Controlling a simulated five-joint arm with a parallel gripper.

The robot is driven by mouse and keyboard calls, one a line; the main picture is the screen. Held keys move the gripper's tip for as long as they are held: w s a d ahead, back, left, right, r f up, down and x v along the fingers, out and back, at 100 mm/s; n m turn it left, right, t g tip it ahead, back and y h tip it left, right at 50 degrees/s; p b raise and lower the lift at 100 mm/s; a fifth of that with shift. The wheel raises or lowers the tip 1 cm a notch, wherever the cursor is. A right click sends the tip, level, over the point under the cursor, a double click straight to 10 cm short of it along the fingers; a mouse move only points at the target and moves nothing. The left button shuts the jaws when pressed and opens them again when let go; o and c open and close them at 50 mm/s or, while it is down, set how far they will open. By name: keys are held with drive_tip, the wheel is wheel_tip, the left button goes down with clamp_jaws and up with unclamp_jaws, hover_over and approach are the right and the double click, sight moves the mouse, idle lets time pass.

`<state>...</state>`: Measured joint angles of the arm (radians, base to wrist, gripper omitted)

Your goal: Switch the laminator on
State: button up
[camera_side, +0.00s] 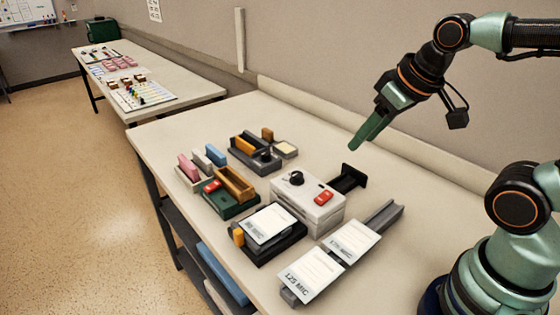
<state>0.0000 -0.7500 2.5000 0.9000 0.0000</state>
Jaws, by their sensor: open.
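The laminator looks to be the pale grey box (308,210) near the middle of the table. It has a black knob (296,178) and a red switch (323,197) on its top. Which way the switch is set is too small to tell. My gripper (362,142) hangs in the air above and to the right of the box, pointing down and left. Its green fingers overlap from this side, so the gap between them is hard to see. It is open, holds nothing visible and is apart from the laminator.
A black bracket (347,179) stands behind the laminator. White cards marked in MIC (312,278) lie on a grey rail in front. A dark tray (266,248) with a card sits left of them. Boxes with coloured blocks (230,186) stand further left.

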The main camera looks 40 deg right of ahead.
drive_tip(key=shift+c, duration=0.3)
clamp_jaws()
idle(1.3)
